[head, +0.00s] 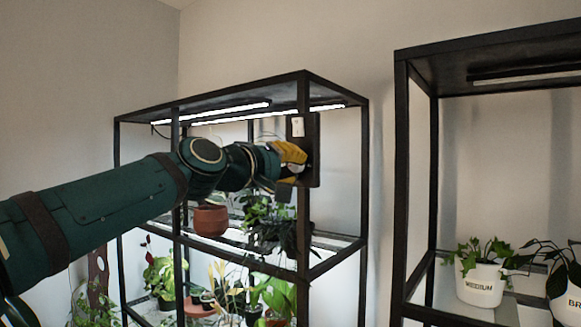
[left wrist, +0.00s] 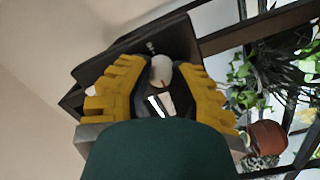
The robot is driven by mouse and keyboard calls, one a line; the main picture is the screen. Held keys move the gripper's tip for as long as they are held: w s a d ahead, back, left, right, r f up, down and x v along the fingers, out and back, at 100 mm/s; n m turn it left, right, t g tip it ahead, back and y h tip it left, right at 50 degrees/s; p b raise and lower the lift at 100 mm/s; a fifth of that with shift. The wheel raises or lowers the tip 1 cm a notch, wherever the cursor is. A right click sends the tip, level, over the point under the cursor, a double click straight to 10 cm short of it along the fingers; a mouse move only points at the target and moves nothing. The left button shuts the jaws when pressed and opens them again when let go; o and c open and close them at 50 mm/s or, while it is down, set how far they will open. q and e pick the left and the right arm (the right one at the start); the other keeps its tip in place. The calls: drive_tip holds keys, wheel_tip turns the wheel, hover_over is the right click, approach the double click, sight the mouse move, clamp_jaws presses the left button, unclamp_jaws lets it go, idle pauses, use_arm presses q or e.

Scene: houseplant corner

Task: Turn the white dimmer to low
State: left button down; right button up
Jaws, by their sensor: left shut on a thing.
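The white dimmer knob (left wrist: 161,69) sits on a dark panel (left wrist: 178,38) and shows between my fingers in the left wrist view. A thin dark-reddish mark shows on it; which setting it stands at I cannot tell. My left gripper (left wrist: 160,76), with yellow finger pads, is shut on the knob, one finger on each side. In the head view my left gripper (head: 299,165) reaches the panel (head: 314,150) on the front post of the plant shelf, and its fingers hide the knob. A small white plate (head: 297,127) sits above it on the panel. My right gripper is out of view.
The black-framed plant shelf (head: 304,225) holds several potted plants below my arm, including a terracotta pot (head: 210,220). Two light bars (head: 225,113) under its top are lit. A second black shelf (head: 401,180) stands at right with a white pot marked MEDIUM (head: 481,287).

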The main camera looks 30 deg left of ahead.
use_arm(q)
drive_tip(key=shift+a+r, duration=0.1)
drive_tip(key=shift+r, duration=0.05)
idle(0.3)
drive_tip(key=c, duration=0.7)
unclamp_jaws()
drive_tip(key=shift+c, duration=0.2)
drive_tip(key=s+a, duration=0.2)
drive_tip(key=s, duration=1)
